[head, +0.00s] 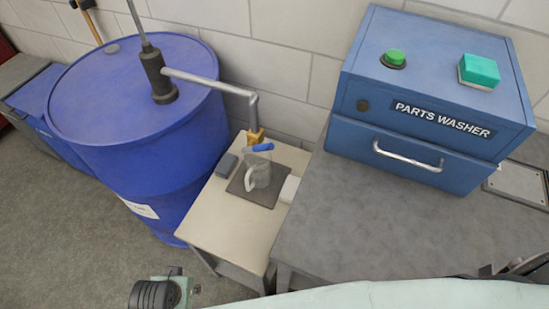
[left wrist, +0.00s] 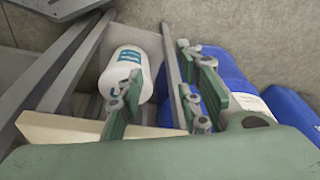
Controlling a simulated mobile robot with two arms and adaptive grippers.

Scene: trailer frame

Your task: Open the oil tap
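The oil tap (head: 255,136) is a brass fitting at the end of a grey bent pipe from the blue drum's pump. Its blue handle (head: 262,147) lies roughly sideways, just above a clear jug (head: 259,172). The jug stands on a dark mat on a small cream table. My left gripper shows in the left wrist view (left wrist: 160,98) with its two green fingers wide apart and nothing held. In the head view only dark and pale green parts of that arm show at the bottom, well below the tap. I cannot make out my right gripper.
The blue drum (head: 130,115) stands left of the cream table (head: 222,222). A blue parts washer (head: 430,105) sits on a grey bench (head: 360,235) at the right. A white container (left wrist: 127,73) with blue lettering is low by the table. A small grey block (head: 227,164) lies beside the mat.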

